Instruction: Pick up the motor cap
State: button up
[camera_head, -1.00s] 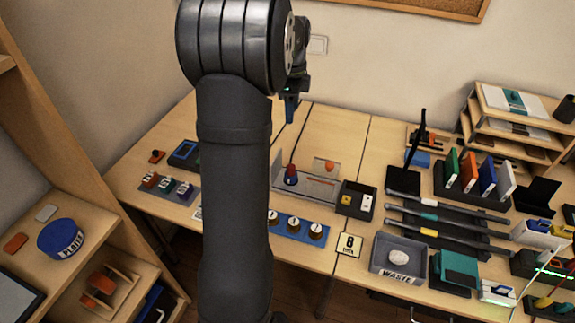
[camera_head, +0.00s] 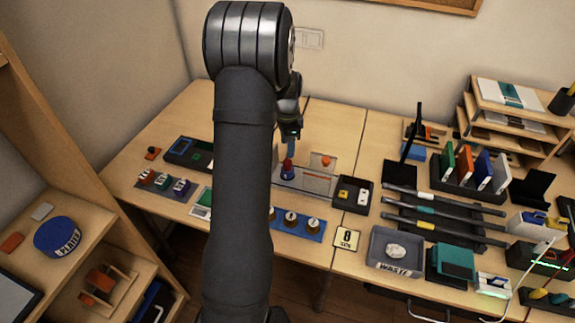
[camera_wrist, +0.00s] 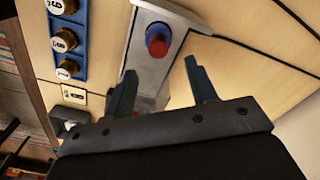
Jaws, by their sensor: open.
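The likely motor cap is the red top of a small red and blue cylinder (camera_head: 287,168), upright on a grey holder (camera_head: 312,180) in mid-table. In the wrist view the red part (camera_wrist: 157,49) shows below the blue part (camera_wrist: 157,32), on the grey plate. I cannot tell exactly where cap and motor meet. My gripper (camera_head: 290,136) is above and behind the cylinder in the head view. In the wrist view its two blue-grey fingers (camera_wrist: 160,66) are apart, with nothing between them, and the cylinder lies beyond their tips.
A blue strip with several numbered knobs (camera_head: 290,220) lies in front of the holder, partly behind my arm. A small black box (camera_head: 353,194) stands right of it. An orange piece (camera_head: 326,161) is at the holder's back. Bare table (camera_head: 335,125) lies behind.

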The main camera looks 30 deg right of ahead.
aim_at(288, 162)
notch_tip(288, 162, down, 7)
jog(key=shift+s+r, duration=0.15)
jog(key=shift+r, duration=0.05)
dwell(0.3)
